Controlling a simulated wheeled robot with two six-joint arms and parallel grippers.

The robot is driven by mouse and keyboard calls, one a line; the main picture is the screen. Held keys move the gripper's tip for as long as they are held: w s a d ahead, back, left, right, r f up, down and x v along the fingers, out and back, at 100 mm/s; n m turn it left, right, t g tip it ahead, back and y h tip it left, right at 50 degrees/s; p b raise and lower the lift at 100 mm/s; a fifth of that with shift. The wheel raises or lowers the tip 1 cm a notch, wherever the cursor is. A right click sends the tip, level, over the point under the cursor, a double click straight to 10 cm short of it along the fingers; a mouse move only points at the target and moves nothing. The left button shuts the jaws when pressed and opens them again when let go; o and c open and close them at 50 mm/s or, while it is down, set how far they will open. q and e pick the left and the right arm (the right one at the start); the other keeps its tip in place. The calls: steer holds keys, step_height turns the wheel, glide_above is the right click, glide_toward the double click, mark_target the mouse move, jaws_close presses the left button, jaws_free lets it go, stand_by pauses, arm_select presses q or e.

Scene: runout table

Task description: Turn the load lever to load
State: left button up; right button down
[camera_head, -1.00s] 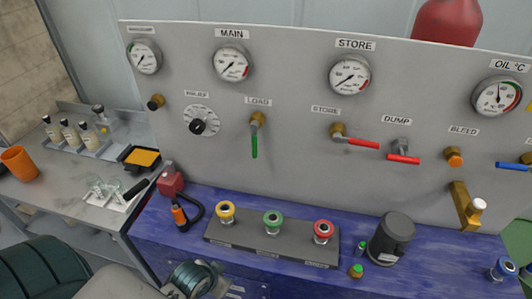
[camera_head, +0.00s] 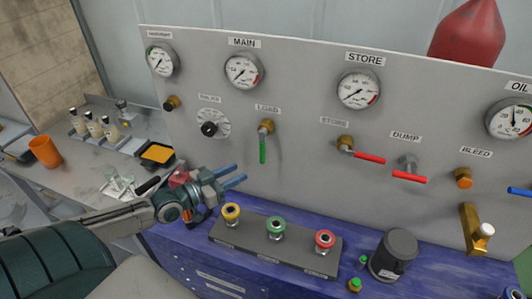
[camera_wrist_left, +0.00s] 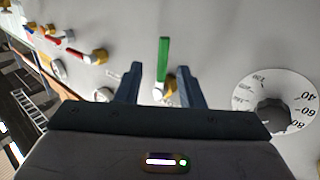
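The load lever (camera_head: 263,148) has a green handle hanging straight down from a brass fitting on the grey panel, under the LOAD label (camera_head: 268,108). In the left wrist view the green lever (camera_wrist_left: 163,58) shows between my fingers' directions, beyond the tips. My left gripper (camera_head: 238,176) is open and empty, with blue fingers pointing toward the panel, a little left of and below the lever. It also shows in the left wrist view (camera_wrist_left: 160,72), its two fingers apart. It does not touch the lever. My right gripper is not in view.
The relief dial (camera_head: 210,128) is left of the lever. Red-handled STORE (camera_head: 368,158) and DUMP (camera_head: 408,178) levers stick out to the right. A block with yellow, green and red couplings (camera_head: 275,246) stands below on the blue bench. The panel front around the lever is clear.

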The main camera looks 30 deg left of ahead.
mark_target(262, 164)
arm_select(q)
steer(key=shift+a+r+b+x, duration=0.1)
steer(key=shift+r+b+x, duration=0.15)
steer(key=shift+b+x, duration=1.15)
steer(key=shift+a+r+b+x, duration=0.1)
steer(key=shift+r+b+x, duration=0.3)
steer(key=shift+x, duration=1.8)
steer(key=shift+a+r+b+x, duration=0.1)
steer(key=shift+b+x, duration=1)
steer(key=shift+x, duration=0.7)
steer(key=shift+w, duration=0.1)
jaws_close()
